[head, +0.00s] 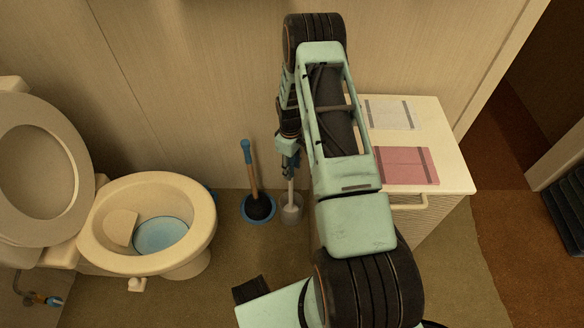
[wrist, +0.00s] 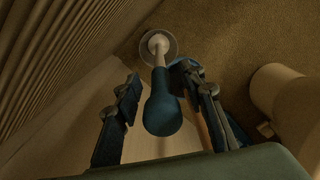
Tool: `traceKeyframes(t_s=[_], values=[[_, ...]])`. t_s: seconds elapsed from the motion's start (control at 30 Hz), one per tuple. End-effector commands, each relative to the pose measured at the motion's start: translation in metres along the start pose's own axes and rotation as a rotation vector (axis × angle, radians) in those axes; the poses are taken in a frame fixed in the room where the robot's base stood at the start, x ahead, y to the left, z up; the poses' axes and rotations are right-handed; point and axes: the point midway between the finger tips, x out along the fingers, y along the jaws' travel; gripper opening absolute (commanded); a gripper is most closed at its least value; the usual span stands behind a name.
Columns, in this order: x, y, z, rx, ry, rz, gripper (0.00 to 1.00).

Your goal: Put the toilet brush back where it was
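The toilet brush has a blue grip (wrist: 162,115) and a white shaft. In the head view the white shaft (head: 290,188) stands upright, its lower end in a clear round holder (head: 291,214) on the floor by the wall. The holder also shows in the wrist view (wrist: 173,44). My gripper (wrist: 158,78) points down over the brush, with its fingers apart on both sides of the grip. A gap shows on the left; the right finger is closer to the grip, and contact there cannot be told. In the head view my gripper (head: 289,160) is partly hidden by my arm.
A plunger (head: 251,175) with a wooden handle stands on a blue base close left of the holder. The toilet (head: 150,215), lid up, is farther left. A white cabinet (head: 452,165) with a pink towel (head: 404,166) and a pale towel (head: 392,114) is to the right.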

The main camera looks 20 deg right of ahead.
Motion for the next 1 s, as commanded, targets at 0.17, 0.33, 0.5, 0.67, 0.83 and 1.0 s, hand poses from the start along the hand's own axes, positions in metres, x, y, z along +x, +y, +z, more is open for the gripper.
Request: traceKeyframes(t_s=[0.17, 0.33, 0.5, 0.67, 0.83, 1.0], values=[[-0.034, 0.001, -0.001, 0.000, 0.002, 0.003, 0.37], [-0.073, 0.001, -0.001, -0.001, 0.002, 0.002, 0.37], [-0.103, 0.001, 0.000, -0.001, 0.001, 0.002, 0.37], [-0.118, 0.001, 0.000, 0.000, 0.000, 0.001, 0.37], [-0.121, 0.000, 0.000, 0.000, -0.001, 0.000, 0.37], [-0.121, 0.000, 0.000, 0.000, -0.001, 0.000, 0.37]])
